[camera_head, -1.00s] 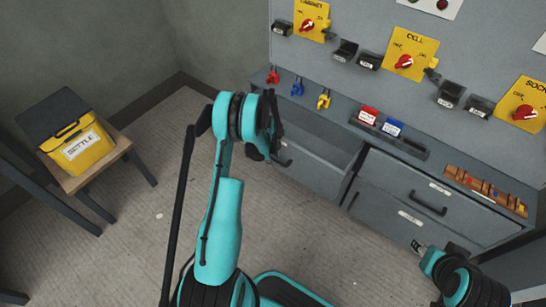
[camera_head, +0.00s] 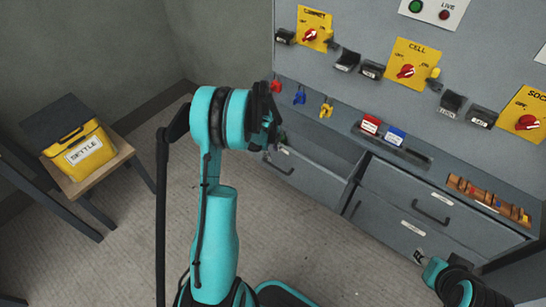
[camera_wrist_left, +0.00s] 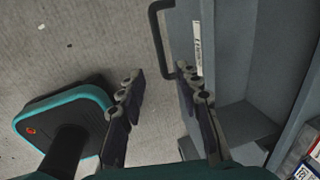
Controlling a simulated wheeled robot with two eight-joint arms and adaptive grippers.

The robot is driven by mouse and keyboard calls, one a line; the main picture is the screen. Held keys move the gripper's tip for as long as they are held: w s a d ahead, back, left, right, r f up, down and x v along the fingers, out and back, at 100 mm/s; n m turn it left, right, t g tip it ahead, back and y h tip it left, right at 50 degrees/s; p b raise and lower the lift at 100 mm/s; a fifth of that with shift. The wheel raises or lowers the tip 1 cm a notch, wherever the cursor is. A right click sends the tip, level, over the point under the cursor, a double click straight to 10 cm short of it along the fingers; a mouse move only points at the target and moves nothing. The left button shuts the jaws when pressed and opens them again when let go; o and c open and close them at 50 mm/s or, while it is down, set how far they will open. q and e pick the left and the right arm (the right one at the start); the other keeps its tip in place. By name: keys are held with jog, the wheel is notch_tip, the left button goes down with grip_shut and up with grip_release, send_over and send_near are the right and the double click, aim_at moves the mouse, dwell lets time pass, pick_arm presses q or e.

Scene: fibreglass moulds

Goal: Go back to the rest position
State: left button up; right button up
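My left gripper (camera_head: 270,118) is raised in front of the left part of the grey cabinet in the head view. The left wrist view shows its two fingers (camera_wrist_left: 158,80) apart with nothing between them, above the floor and beside a drawer handle (camera_wrist_left: 158,40). My right gripper (camera_head: 419,257) shows small at the lower right of the head view, in front of the lower drawer; its finger opening is too small to judge.
An open grey drawer (camera_head: 312,177) juts out below the left gripper. Red (camera_head: 276,87), blue (camera_head: 299,95) and yellow (camera_head: 326,108) padlocks hang along the panel. A yellow box (camera_head: 80,150) stands on a small wooden table (camera_head: 98,180) at left. The floor between is clear.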

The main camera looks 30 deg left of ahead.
pick_arm(q)
jog(key=shift+r, duration=0.2)
dwell(0.4)
jog(key=s+d+r+n+t, duration=0.1)
jog(key=s+d+r+n, duration=0.25)
jog(key=d+r, duration=0.35)
jog(key=s+d+r+n+t, duration=0.1)
jog(key=s+d+r+n, duration=0.3)
jog(key=r, duration=0.6)
jog(key=s+d+r+n+t, duration=0.3)
jog(key=s+d+n, duration=0.7)
jog(key=s, duration=0.4)
jog(key=shift+d+r+n, duration=0.4)
jog(key=shift+r+n, duration=0.2)
jog(key=shift+n, duration=0.05)
